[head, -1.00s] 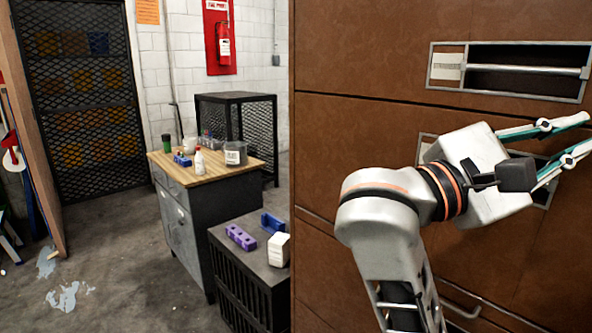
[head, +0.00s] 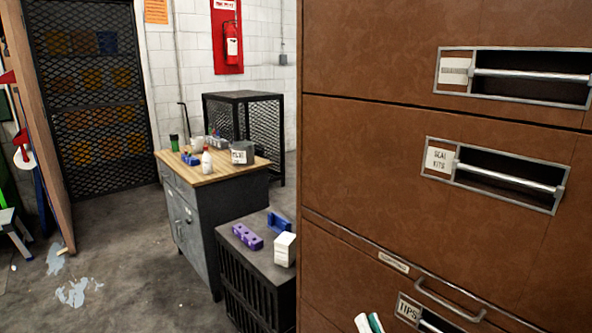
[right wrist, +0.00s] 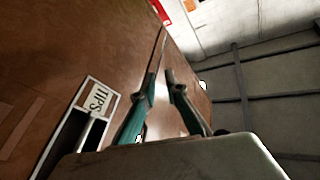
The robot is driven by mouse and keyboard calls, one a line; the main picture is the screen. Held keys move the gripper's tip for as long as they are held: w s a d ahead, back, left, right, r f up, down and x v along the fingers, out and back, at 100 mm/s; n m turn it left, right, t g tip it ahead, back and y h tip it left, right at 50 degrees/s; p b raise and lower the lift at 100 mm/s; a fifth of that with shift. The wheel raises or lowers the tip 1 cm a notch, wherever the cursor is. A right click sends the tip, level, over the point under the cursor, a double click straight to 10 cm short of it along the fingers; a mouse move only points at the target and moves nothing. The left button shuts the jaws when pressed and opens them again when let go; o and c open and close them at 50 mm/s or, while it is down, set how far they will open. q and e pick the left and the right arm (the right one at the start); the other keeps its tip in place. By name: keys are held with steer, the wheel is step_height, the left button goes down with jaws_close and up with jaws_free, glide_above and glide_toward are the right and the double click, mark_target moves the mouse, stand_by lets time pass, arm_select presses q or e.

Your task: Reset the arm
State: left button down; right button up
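My right gripper (head: 369,323) shows only as two teal-and-white finger ends at the bottom edge of the head view, in front of the brown cabinet (head: 400,75). In the right wrist view its two fingers (right wrist: 161,78) stand apart with nothing between them, beside the cabinet front. The rest of the right arm is out of the head view. My left arm and gripper are not in view.
The cabinet fills the right side, with recessed bar handles (head: 510,185) and a drawer labelled TIPS (head: 408,311). A dark crate (head: 245,275) and a wood-topped workbench (head: 205,180) stand left of it. Open floor (head: 130,250) lies further left.

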steer(key=s+d+f+n+g+h, duration=0.1)
steer(key=s+f+n+g, duration=0.1)
steer(key=s+f, duration=0.4)
steer(key=s+d+f+n+g, duration=0.2)
steer(key=s+f+g, duration=0.3)
steer(key=f, duration=0.9)
steer(key=s+d+f+n+g+h, duration=0.1)
steer(key=s+d+f+n+g, duration=0.1)
steer(key=s+f, duration=0.4)
step_height(320, 180, down, 4)
steer(key=shift+s+d+f+g+h, duration=0.1)
steer(key=shift+s+d+g+h, duration=0.2)
steer(key=shift+g, duration=0.4)
steer(key=shift+s+a, duration=0.1)
